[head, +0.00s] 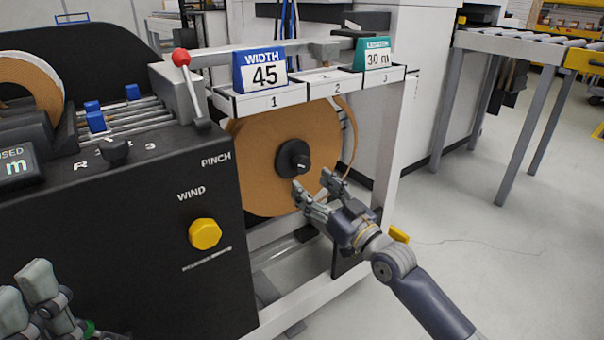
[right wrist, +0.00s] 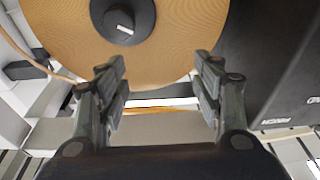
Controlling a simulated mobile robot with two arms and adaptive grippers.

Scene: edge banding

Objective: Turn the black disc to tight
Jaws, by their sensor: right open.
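The black disc (head: 293,159) sits at the centre of a large tan roll (head: 262,178) hung under the numbered shelf. It has a raised hub with a white mark. In the right wrist view the disc (right wrist: 129,20) is at the top, left of centre, its upper edge cut off. My right gripper (head: 316,189) is open and empty, a little below and right of the disc in the head view. Its fingers (right wrist: 160,80) stand apart with nothing between them, and the disc lies beyond the fingertips. My left gripper (head: 38,295) is at the lower left corner, partly cut off.
A black machine panel (head: 120,230) with a yellow knob (head: 204,233) and a red-tipped lever (head: 183,62) stands left of the roll. A white frame post (head: 391,150) stands close to my right gripper. Signs reading 45 (head: 260,72) and 30 (head: 372,56) are on the shelf above.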

